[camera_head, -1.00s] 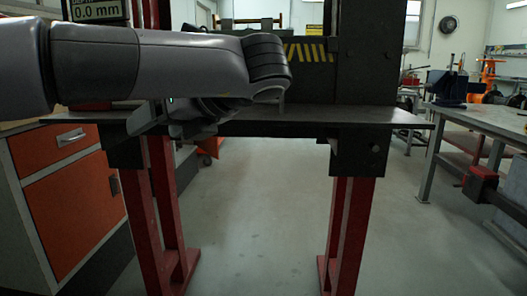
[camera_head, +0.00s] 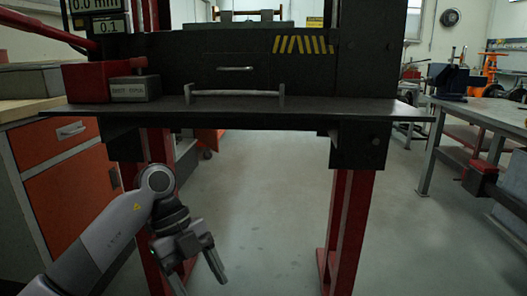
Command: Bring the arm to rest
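My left arm (camera_head: 110,235) comes in from the lower left and hangs low in front of the black bench. Its gripper (camera_head: 201,284) points down below the bench top, near the red left leg. The two fingers are apart, with nothing seen between them. The gripper is clear of the bench and touches nothing that I can see. My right arm and gripper are not in view.
The black bench top (camera_head: 330,112) carries a metal bar handle (camera_head: 236,93), a labelled grey block (camera_head: 136,89) and a red box (camera_head: 100,80) with a red lever. An orange cabinet (camera_head: 75,185) stands at left. A workbench (camera_head: 480,118) stands at right. The floor (camera_head: 265,200) between the legs is clear.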

